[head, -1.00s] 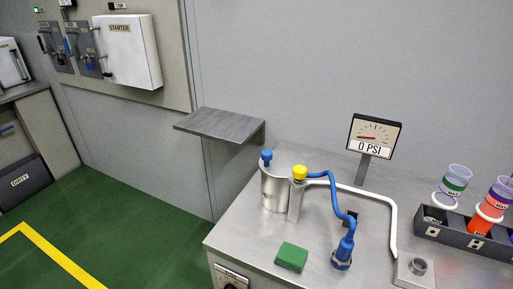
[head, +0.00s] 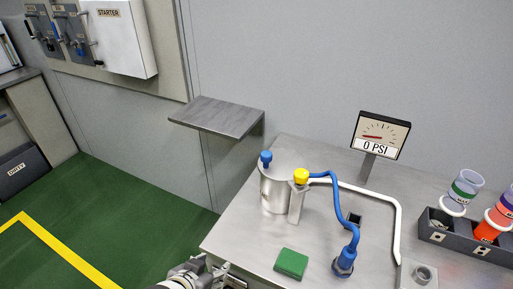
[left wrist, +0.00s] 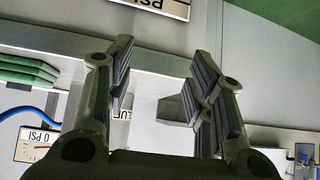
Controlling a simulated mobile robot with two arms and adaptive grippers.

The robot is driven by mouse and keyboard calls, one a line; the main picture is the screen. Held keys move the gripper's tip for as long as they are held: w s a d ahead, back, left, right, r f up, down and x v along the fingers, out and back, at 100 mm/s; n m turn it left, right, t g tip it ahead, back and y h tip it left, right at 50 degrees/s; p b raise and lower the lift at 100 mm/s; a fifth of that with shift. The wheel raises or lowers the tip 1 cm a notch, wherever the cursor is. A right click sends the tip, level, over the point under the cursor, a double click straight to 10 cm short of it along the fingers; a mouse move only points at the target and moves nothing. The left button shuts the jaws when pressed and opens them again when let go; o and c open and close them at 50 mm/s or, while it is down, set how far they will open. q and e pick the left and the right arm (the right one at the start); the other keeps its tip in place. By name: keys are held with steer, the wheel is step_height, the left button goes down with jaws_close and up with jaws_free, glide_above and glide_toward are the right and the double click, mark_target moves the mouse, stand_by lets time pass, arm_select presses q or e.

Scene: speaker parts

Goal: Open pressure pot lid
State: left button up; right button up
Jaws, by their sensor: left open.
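The pressure pot (head: 273,192) is a silver cylinder standing at the left back of the metal bench. Its lid is on top, with a blue knob (head: 266,158) at the left edge. A yellow cap (head: 301,176) sits on a flat metal upright beside the pot, with a blue hose (head: 335,194) running from it. My left gripper (head: 224,268) is low at the bench's front left edge, apart from the pot. In the left wrist view its two fingers (left wrist: 158,85) are spread with nothing gripped between them. My right gripper is out of view.
A gauge sign (head: 380,136) reading 0 PSI stands behind the white pipe (head: 398,215). A green block (head: 291,263) lies at the bench front. A dark rack (head: 465,240) with cups is at right. A grey wall shelf (head: 218,115) juts out left of the pot.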

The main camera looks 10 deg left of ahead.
mark_target(264, 157)
arm_select(q)
steer(key=w+d+r+t, duration=0.1)
steer(key=w+r, duration=0.1)
steer(key=w+d+r+t+h, duration=0.1)
steer(key=w+r, duration=0.2)
steer(key=w+d+r+t, duration=0.1)
steer(key=w+r+t, duration=0.1)
steer(key=w, duration=0.1)
steer(key=shift+w+d+r, duration=0.1)
steer(key=shift+d+r, duration=0.15)
steer(key=shift+r, duration=0.1)
steer(key=w+d+r+m+t+h, duration=0.1)
steer(key=w+d+r+t, duration=0.15)
steer(key=r, duration=0.25)
steer(key=w+d+r+t+h, duration=0.1)
steer(key=w+r+t+h, duration=0.15)
steer(key=r, duration=0.25)
steer(key=shift+y, duration=0.35)
steer(key=p+x, duration=0.1)
steer(key=x, duration=1)
steer(key=shift+w+d, duration=0.1)
steer(key=shift+w, duration=0.1)
steer(key=shift+c, duration=0.3)
steer(key=shift+f, duration=0.1)
jaws_close()
